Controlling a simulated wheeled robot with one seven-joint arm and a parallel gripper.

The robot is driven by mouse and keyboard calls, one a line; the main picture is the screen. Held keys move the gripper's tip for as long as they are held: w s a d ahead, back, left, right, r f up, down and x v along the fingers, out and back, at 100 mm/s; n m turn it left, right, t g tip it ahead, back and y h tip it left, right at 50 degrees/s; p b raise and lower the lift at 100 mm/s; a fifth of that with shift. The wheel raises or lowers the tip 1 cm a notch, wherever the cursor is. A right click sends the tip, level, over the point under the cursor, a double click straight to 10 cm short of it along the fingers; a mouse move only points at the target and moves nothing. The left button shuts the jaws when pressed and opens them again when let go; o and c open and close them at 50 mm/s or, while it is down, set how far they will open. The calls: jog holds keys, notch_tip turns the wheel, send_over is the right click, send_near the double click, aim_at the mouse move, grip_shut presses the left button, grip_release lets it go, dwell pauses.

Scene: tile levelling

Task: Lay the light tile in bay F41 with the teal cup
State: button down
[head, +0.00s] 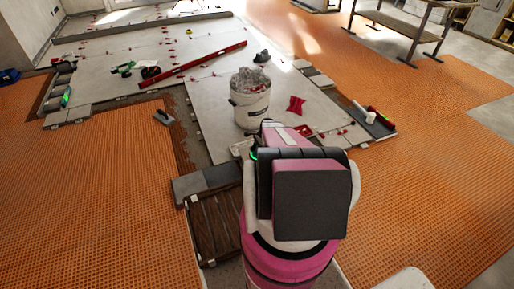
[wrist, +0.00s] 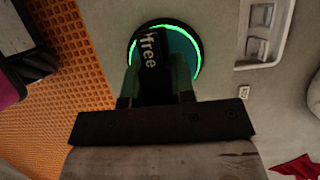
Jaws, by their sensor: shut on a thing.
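My gripper (wrist: 157,88) is shut on the dark handle (wrist: 150,55) of the teal cup, in the wrist view. The handle carries the word "free". The teal cup (wrist: 183,52) shows as a round disc with a glowing green ring, against a pale, flat surface (wrist: 222,95). I cannot tell whether that surface is the light tile or the laid floor. In the head view my pink and black arm hides the gripper and most of what is below it; only a small green glow shows at its left edge. No bay label F41 is readable.
A white bucket (head: 250,105) of grey material stands just beyond my arm. A red level (head: 205,62) lies across the laid tiles. A trowel (head: 163,118) lies at left, and a red object (head: 296,104) right of the bucket. Orange matting (head: 90,180) lies open at left.

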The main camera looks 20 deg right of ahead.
jog(key=shift+f, duration=4.55)
dwell(1.2)
jog(key=c, duration=0.9)
grip_release()
